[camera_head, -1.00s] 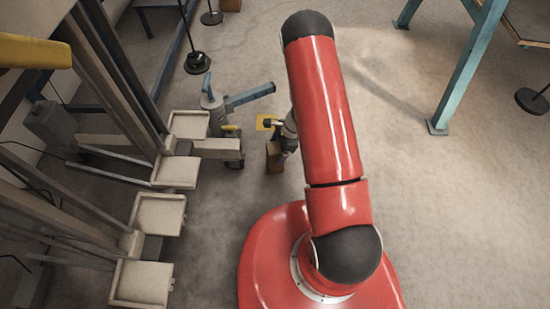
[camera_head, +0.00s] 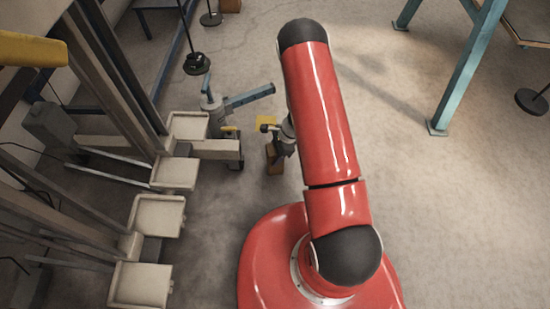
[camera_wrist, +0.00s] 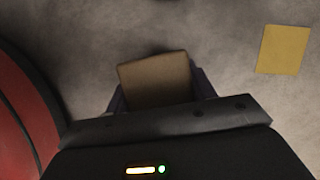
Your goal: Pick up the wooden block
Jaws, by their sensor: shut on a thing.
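The wooden block (camera_head: 273,160) is a small brown block beside my arm in the head view. In the wrist view its tan face (camera_wrist: 156,80) sits between the two dark fingers. My gripper (camera_wrist: 160,92) is shut on the block. In the head view my gripper (camera_head: 277,148) is small and partly hidden behind my red arm. I cannot tell whether the block touches the floor.
A yellow square (camera_head: 265,122) lies on the floor near the block; it also shows in the wrist view (camera_wrist: 283,49). A grey device with a blue handle (camera_head: 248,97) stands to the left, beside a rack with pale trays (camera_head: 158,214). A teal frame (camera_head: 468,67) stands at the right. Floor between is clear.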

